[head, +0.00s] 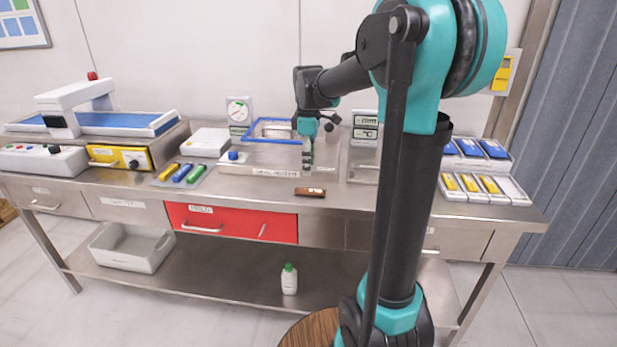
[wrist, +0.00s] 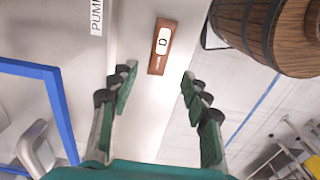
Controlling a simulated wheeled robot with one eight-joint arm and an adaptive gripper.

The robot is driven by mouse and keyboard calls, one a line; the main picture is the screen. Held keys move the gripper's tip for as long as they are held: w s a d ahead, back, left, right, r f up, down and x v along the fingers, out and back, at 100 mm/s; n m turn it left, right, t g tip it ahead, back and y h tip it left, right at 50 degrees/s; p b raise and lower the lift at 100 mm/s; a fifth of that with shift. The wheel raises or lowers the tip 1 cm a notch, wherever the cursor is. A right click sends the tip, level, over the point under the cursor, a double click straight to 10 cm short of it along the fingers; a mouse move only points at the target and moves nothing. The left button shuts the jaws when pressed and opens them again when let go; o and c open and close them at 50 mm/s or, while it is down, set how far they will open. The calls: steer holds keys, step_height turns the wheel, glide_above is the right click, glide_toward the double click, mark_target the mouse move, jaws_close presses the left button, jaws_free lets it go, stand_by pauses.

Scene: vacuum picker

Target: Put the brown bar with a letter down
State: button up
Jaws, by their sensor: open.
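The brown bar (head: 310,192) lies flat on the steel bench top, close to the front edge. In the wrist view the brown bar (wrist: 162,48) shows a white label with the letter D and lies beyond the fingertips, roughly between their lines. My gripper (head: 308,158) is above the bench, behind the bar in the head view. In the wrist view my gripper (wrist: 158,85) has its green finger pads wide apart with nothing between them.
A clear box with a blue rim (head: 272,131) stands just left of my gripper. Coloured bars (head: 182,173) lie on a small tray further left. A barrel (wrist: 270,35) stands on the floor beyond the bench edge. The bench around the bar is clear.

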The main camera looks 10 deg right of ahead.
steer(key=s+d+f+m+t, duration=0.2)
steer(key=s+f+m, duration=0.5)
steer(key=s, duration=0.4)
steer(key=s+d+f+m+t, duration=0.2)
steer(key=s+f+m, duration=0.5)
steer(key=s+f, duration=0.3)
steer(key=shift+s+d, duration=0.35)
steer(key=shift+s, duration=0.25)
